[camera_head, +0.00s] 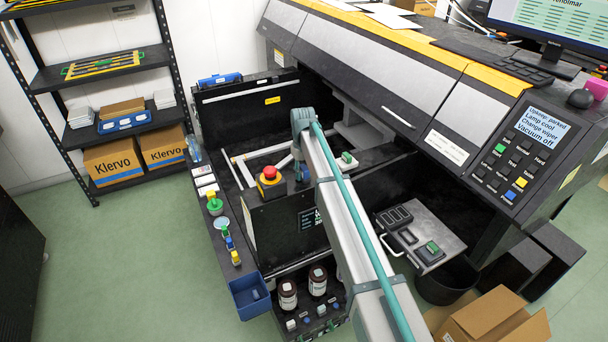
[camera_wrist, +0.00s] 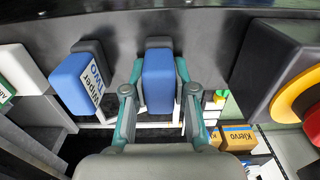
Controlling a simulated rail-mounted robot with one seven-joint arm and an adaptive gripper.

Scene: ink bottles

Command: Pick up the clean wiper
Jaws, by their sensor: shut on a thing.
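In the wrist view, my gripper (camera_wrist: 158,75) is shut on a blue block (camera_wrist: 158,82) with a dark grey back part. Its teal fingers press on the block's two sides. I see no label on the face towards me, so I cannot tell whether it is clean. A second blue block (camera_wrist: 78,85) stands to its left, with a white label reading "Wiper" and "TWO". Both are close to a dark wall. In the head view, my arm reaches into the printer's open bay, and the held block and my fingers are not clearly visible.
A red stop button on a yellow base (camera_head: 269,173) stands left of my arm; its housing (camera_wrist: 275,65) is close on the right in the wrist view. A white block with a green label (camera_wrist: 18,72) is at the left. The printer's cover (camera_head: 385,105) overhangs the bay.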

